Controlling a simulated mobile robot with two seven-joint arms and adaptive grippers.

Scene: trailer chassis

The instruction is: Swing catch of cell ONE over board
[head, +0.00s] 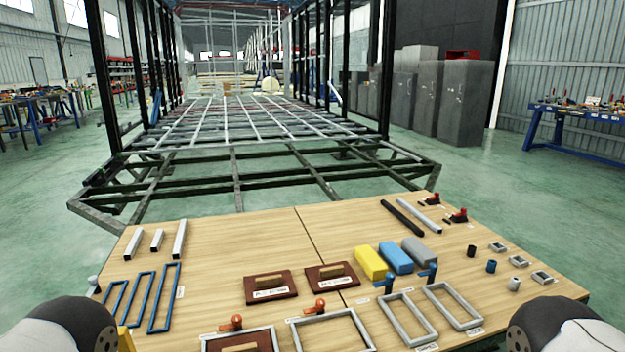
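Grey rectangular frames lie along the front of the wooden table. The front-left frame (272,338) has a brown board (228,346) inside it, cut off by the picture's bottom edge. A catch with an orange knob (236,321) stands at this frame's far side. The frame to its right (366,331) looks empty and has a similar orange-knobbed catch (319,306). The small labels are unreadable, so I cannot tell which frame is cell ONE or whether either catch lies over a board. Dark rounded parts of my arms show at both bottom corners; neither gripper's fingers are visible.
Two brown boards with wooden handles (270,287) (331,276) lie behind the frames. Two grey frames with blue catches (408,319) (453,306) lie to the right. Yellow, blue and grey blocks (371,263) stand behind. Blue frames (163,299) lie left. The trailer chassis (238,182) stands beyond the table.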

